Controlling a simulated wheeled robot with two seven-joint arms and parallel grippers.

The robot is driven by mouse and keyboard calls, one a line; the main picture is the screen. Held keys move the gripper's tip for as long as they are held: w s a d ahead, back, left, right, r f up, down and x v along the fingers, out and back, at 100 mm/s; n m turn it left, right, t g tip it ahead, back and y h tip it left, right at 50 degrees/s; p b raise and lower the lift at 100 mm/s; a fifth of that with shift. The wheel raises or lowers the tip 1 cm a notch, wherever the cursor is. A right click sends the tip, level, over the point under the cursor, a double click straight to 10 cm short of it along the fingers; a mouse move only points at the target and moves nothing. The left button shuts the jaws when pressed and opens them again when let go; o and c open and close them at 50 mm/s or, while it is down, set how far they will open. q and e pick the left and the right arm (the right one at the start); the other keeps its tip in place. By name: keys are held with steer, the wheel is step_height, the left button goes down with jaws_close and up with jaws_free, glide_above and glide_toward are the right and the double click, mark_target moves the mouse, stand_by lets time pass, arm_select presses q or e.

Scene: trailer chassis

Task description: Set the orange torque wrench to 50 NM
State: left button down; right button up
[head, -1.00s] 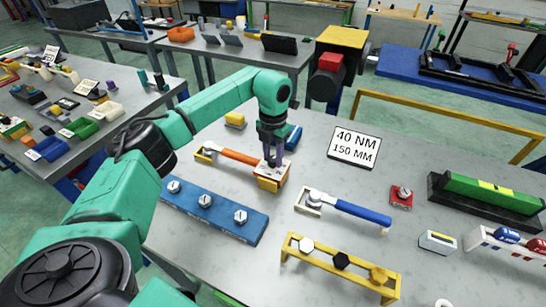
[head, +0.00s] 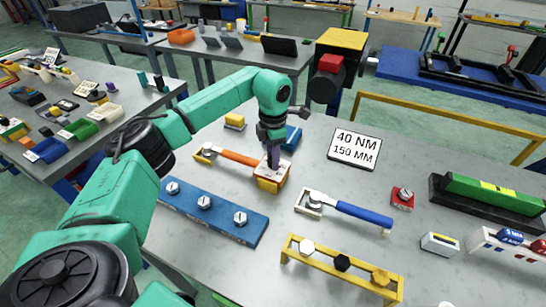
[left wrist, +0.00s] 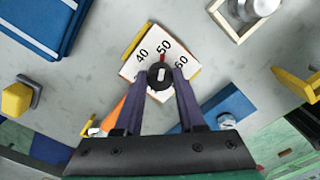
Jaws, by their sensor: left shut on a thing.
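The orange torque wrench (head: 238,157) lies on the grey table, with its scale box (head: 270,184) at the right end of its handle. My left gripper (head: 273,165) points down over that box. In the left wrist view, my left gripper (left wrist: 160,82) is shut on the black round knob (left wrist: 160,74), one finger on each side. The white scale plate (left wrist: 142,51) shows 40, 50 and a partly covered 60. A red mark (left wrist: 162,57) above the knob points at 50. My fingers hide part of the plate. My right gripper is not in view.
A blue bolt block (head: 205,212) lies in front of the wrench. A blue-handled wrench (head: 350,212) lies to the right. A yellow stand (head: 340,270) is nearer. A card (head: 355,149) reading "40 NM 150 MM" lies behind. Bare table separates these.

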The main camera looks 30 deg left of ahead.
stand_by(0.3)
arm_select(q)
steer(key=c, duration=0.5)
jaws_free()
step_height(320, 180, up, 8)
steer(key=shift+r+b, duration=0.25)
steer(key=shift+b, duration=0.7)
step_height(320, 180, up, 6)
